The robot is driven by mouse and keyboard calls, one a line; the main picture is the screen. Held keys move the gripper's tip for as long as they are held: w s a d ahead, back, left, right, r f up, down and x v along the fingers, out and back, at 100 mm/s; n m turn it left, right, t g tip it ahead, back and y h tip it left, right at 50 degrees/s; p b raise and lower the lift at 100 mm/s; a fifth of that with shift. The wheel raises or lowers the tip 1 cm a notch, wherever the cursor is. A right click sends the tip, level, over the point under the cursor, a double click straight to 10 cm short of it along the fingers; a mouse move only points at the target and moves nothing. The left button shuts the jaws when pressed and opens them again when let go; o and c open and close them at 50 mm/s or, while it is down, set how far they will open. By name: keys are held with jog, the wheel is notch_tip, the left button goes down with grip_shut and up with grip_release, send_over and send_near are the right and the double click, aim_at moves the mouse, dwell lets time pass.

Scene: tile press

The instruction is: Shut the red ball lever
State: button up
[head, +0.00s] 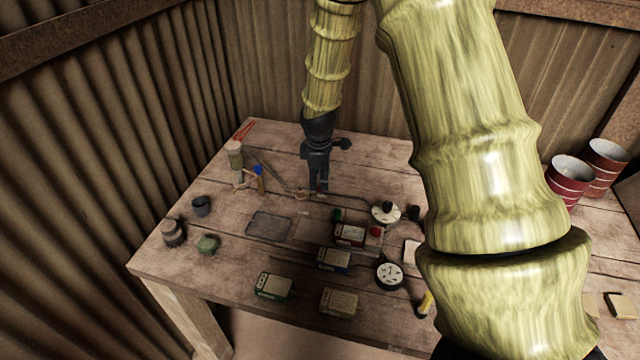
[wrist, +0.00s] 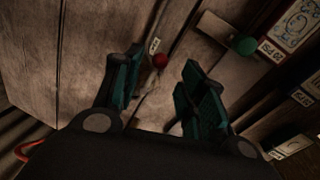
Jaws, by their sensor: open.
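A small red ball (wrist: 160,60) shows in the wrist view between my two fingers, near their tips, with a small pale label (wrist: 154,46) beside it. A pale lever part seems to run down from the ball, but it is dim. My gripper (wrist: 160,88) is open, its teal finger pads on either side of the ball with gaps. In the head view my gripper (head: 319,188) points down low over the rear middle of the table; the lever ball there is mostly hidden by the fingers. A green ball (wrist: 244,45) on a pale strip lies to the right.
The wooden table (head: 200,250) holds several small boxes (head: 274,286), a dark tray (head: 270,226), a round dial (head: 389,275) and another red knob (head: 375,231). Tools and a jar (head: 234,155) stand left of my gripper. Red cans (head: 570,180) stand at right. Corrugated walls close the back and left.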

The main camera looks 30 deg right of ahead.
jog(key=shift+w+d+f+p, duration=0.2)
jog(key=shift+f+p, duration=0.1)
jog(key=shift+f, duration=0.85)
jog(key=shift+w+d+f+p, duration=0.15)
jog(key=shift+f+p, duration=0.15)
jog(key=shift+f, duration=0.85)
jog(key=shift+a, duration=0.1)
grip_shut()
